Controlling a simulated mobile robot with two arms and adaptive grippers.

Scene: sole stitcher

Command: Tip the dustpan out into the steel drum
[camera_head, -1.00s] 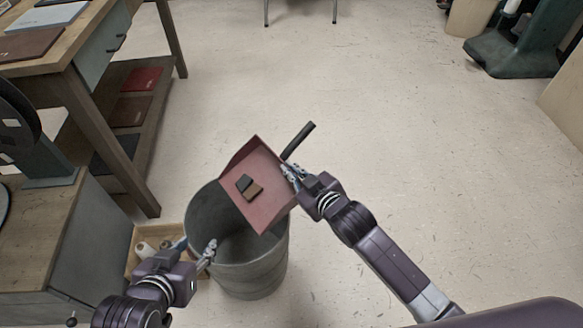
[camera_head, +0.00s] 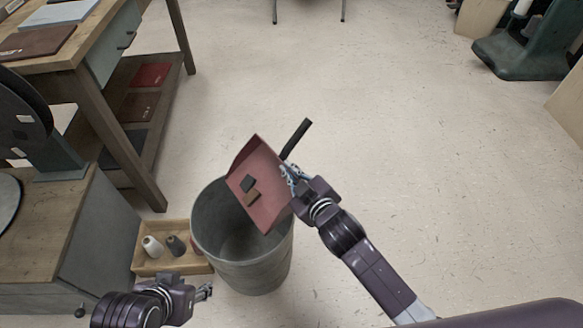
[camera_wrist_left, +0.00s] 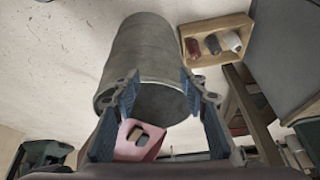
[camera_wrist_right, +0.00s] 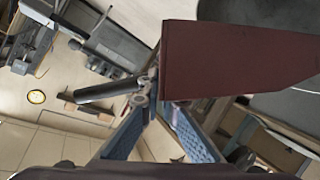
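The red dustpan (camera_head: 262,210) is tilted over the mouth of the grey steel drum (camera_head: 262,272). A dark grey piece (camera_head: 248,183) and a brown piece (camera_head: 252,199) lie in the pan. My right gripper (camera_head: 288,174) is shut on the dustpan near its black handle (camera_head: 296,139). In the right wrist view the fingers (camera_wrist_right: 152,98) meet at the pan (camera_wrist_right: 225,62), and part of the grip is hidden. My left gripper (camera_head: 208,292) is low beside the drum's left side. Its fingers (camera_wrist_left: 161,92) are spread and empty in the left wrist view, with the drum (camera_wrist_left: 150,55) beyond.
A wooden box (camera_head: 150,266) with spools stands on the floor left of the drum. A wooden bench (camera_head: 75,85) and a grey-sided cabinet (camera_head: 95,240) stand at the left. The floor right of the drum is clear. A green machine base (camera_head: 515,58) stands at the far right.

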